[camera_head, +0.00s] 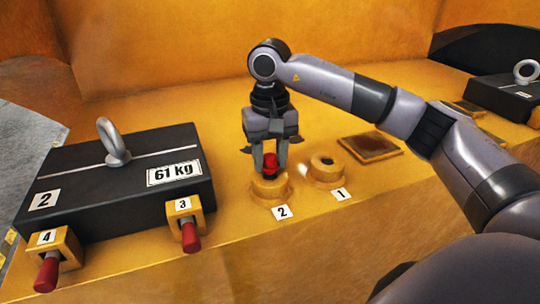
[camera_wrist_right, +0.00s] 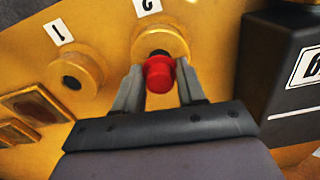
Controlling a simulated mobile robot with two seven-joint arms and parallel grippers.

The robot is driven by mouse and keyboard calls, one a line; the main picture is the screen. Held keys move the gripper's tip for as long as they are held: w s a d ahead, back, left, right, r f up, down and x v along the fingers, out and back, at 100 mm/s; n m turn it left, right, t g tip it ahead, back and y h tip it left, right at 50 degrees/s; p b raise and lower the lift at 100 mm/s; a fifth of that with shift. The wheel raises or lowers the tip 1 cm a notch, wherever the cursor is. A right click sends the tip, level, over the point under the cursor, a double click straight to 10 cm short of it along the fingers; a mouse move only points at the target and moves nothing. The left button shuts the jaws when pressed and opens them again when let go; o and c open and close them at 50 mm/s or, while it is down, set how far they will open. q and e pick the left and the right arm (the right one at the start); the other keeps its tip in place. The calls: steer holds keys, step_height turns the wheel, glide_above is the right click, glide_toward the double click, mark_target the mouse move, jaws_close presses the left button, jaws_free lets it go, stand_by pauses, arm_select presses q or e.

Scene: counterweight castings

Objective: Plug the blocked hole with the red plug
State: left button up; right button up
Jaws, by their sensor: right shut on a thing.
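The red plug (camera_head: 271,164) is between the fingers of my right gripper (camera_head: 270,168), which is shut on it and points down. The plug is right over the round yellow boss labelled 2 (camera_head: 270,189). In the right wrist view the red plug (camera_wrist_right: 159,74) covers part of that boss (camera_wrist_right: 163,40), and a dark strip of its hole shows behind the plug. I cannot tell whether the plug's lower end is in the hole. The boss labelled 1 (camera_head: 325,173) stands beside it with a dark open-looking hole. My left gripper is out of view.
A black 61 kg casting (camera_head: 110,185) with a lifting eye stands left of the bosses. Red-ended pins sit in yellow blocks labelled 3 (camera_head: 184,204) and 4 (camera_head: 43,237). A brown square pad (camera_head: 369,147) lies right of boss 1. Another dark casting (camera_head: 497,97) is far right.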

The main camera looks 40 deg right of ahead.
steer(key=shift+f+b, duration=0.6)
steer(key=shift+f, duration=0.4)
steer(key=shift+r, duration=0.15)
steer(key=shift+r+p, duration=0.8)
steer(key=shift+r, duration=0.15)
stand_by(0.6)
steer(key=shift+f, duration=0.2)
steer(key=shift+f+b, duration=0.75)
steer(key=shift+f, duration=0.2)
steer(key=shift+a+r+p, duration=0.1)
steer(key=shift+r+p, duration=0.75)
steer(key=shift+r, duration=0.3)
